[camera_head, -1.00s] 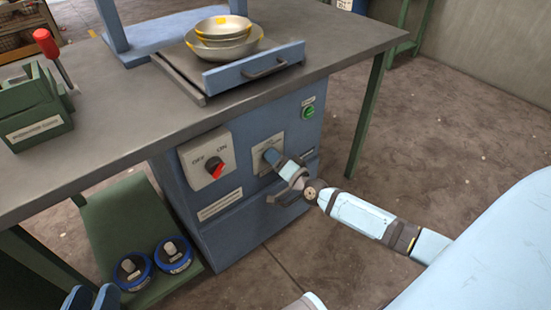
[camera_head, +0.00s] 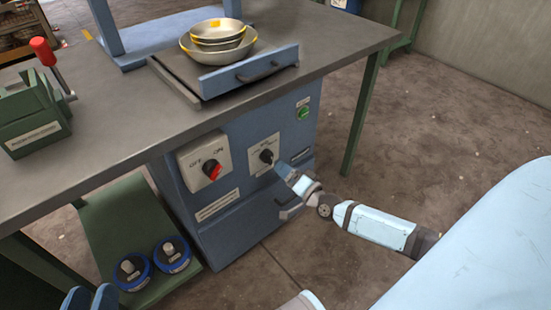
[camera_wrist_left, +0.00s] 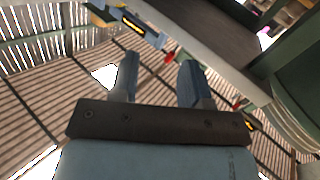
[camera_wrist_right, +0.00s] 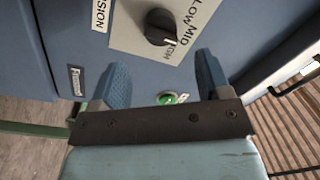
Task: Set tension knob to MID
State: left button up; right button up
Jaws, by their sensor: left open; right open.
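The tension knob (camera_head: 266,156) is black and sits on a pale label plate on the blue cabinet's front. It also shows close up in the right wrist view (camera_wrist_right: 158,27), with LOW, MID and HIGH printed beside it. Its white mark points to the lower right there, around the MID and HIGH labels; I cannot tell exactly which. My right gripper (camera_head: 286,173) is open and empty, apart from the knob, just to its lower right in the head view. My left gripper (camera_head: 90,300) is open and empty at the lower left, away from the cabinet.
A red-and-black OFF/ON switch (camera_head: 211,170) is left of the knob, and a green button (camera_head: 304,112) is to its upper right. A drawer handle (camera_head: 290,210) sits below. Blue-rimmed spools (camera_head: 172,254) lie lower left.

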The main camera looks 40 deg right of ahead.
pick_arm(q)
notch_tip(320, 180, up, 3)
jog(key=shift+w+a+f+t+p, duration=0.1)
jog(key=shift+a+t+p, duration=0.05)
jog(key=shift+t+p, duration=0.5)
pick_arm(e)
jog(key=s, duration=0.7)
jog(key=shift+d+f, duration=0.2)
jog(key=shift+d, duration=0.25)
